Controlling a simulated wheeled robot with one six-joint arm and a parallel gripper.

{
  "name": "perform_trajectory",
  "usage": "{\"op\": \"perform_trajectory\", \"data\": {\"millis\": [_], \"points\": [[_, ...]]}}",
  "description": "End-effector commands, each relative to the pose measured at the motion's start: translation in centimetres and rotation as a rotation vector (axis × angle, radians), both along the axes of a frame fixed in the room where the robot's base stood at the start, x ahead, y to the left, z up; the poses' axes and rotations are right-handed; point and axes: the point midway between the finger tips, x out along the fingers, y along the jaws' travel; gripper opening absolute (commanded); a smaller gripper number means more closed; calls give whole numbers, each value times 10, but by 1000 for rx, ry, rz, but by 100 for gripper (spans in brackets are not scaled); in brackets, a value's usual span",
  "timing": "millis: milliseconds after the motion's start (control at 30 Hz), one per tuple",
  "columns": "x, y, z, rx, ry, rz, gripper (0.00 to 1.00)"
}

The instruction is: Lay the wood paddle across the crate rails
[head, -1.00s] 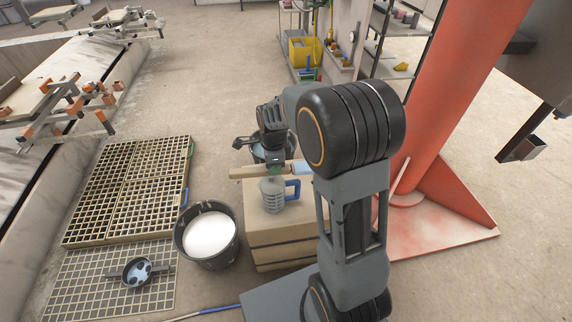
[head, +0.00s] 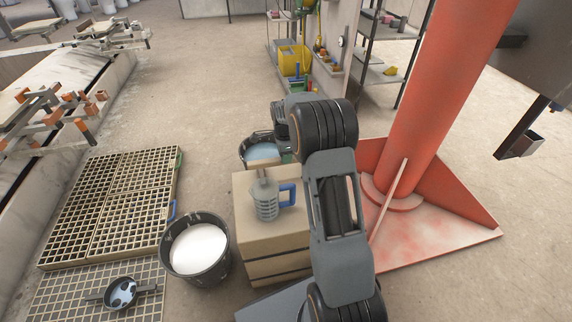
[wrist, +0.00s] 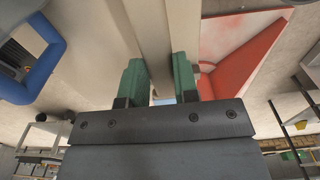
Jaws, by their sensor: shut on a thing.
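The wood paddle (wrist: 153,38) runs between the two green fingers of my gripper (wrist: 160,82) in the wrist view. My gripper is shut on it. In the head view only a short tan part of the paddle (head: 265,161) shows, above the jug and in front of a bucket of blue liquid. The rest of the paddle and most of my gripper are hidden behind my arm there. The tan wooden crate (head: 262,252) with dark bands stands below. A grey jug (head: 266,200) with a blue handle appears upright on its top. I cannot make out the rails.
A black bucket of white liquid (head: 196,248) stands left of the crate, and the bucket of blue liquid (head: 262,152) behind it. Slatted grates (head: 120,205) lie at left, with a small pan (head: 121,293) on one. An orange column (head: 440,110) stands at right.

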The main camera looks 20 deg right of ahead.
Motion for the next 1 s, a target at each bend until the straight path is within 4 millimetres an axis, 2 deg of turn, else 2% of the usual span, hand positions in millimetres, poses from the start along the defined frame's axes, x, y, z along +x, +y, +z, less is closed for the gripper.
{"op": "perform_trajectory", "data": {"millis": [167, 467, 800, 833, 1000], "points": [[4, -4, -6, 0, -1, -1, 3], [6, -7, -42, 0, 0, -1, 3], [7, -7, -43, 0, -1, -1, 3], [7, -7, -43, 0, -1, -1, 30], [7, -7, -42, 0, -1, -1, 46]]}}
